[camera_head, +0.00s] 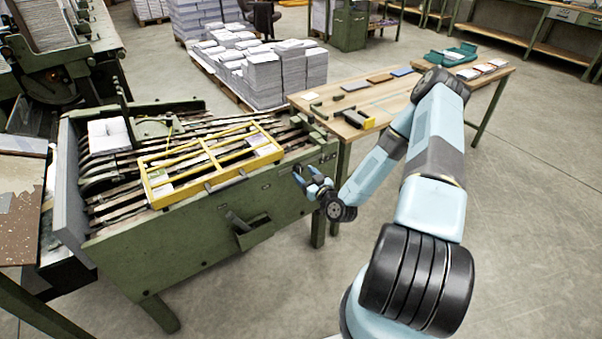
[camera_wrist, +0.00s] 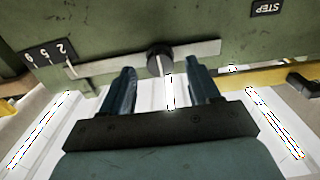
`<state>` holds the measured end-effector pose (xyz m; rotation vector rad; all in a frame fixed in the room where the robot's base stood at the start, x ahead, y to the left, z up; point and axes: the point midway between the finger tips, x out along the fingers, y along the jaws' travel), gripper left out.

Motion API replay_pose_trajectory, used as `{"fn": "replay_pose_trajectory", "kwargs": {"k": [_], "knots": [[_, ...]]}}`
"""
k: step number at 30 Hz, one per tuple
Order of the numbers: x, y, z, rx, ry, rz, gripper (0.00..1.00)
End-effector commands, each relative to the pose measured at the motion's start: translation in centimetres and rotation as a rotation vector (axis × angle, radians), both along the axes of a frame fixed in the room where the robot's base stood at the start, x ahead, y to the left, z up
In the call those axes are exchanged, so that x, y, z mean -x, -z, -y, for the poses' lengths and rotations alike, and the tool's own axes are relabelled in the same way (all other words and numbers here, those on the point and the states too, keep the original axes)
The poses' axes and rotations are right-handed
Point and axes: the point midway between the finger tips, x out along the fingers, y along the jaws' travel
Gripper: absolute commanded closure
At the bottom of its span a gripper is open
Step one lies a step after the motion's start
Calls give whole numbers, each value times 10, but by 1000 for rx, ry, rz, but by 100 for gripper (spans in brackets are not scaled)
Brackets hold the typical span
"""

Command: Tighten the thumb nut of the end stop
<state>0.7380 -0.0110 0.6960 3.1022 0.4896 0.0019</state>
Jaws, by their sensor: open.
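In the wrist view a black knob (camera_wrist: 160,58), which looks like the thumb nut, sits on a flat pale metal bar (camera_wrist: 110,66) along a green panel. A light line runs down the knob's face. My gripper (camera_wrist: 163,68) is open, with one dark blue finger on each side of the knob's line. The fingertips are close to the knob; whether they touch it I cannot tell. In the head view my gripper (camera_head: 310,176) is at the right front corner of the green machine (camera_head: 215,240). The knob cannot be made out there.
A dark scale plate (camera_wrist: 50,53) with numbers is left of the bar, and a STEP label (camera_wrist: 267,8) is upper right. A yellow guard frame (camera_head: 163,199) lies over the machine's top. A wooden table (camera_head: 345,100) stands behind my gripper. The floor in front is clear.

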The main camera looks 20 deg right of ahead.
Motion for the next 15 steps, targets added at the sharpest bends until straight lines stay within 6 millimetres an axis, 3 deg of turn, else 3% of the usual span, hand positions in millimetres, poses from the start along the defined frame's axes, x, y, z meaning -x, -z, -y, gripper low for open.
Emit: {"fn": "replay_pose_trajectory", "kwargs": {"k": [6, 15], "knots": [[-17, 0, -6, 0, 0, 0, 39], [-20, 0, -7, -1, -1, -1, 39]]}}
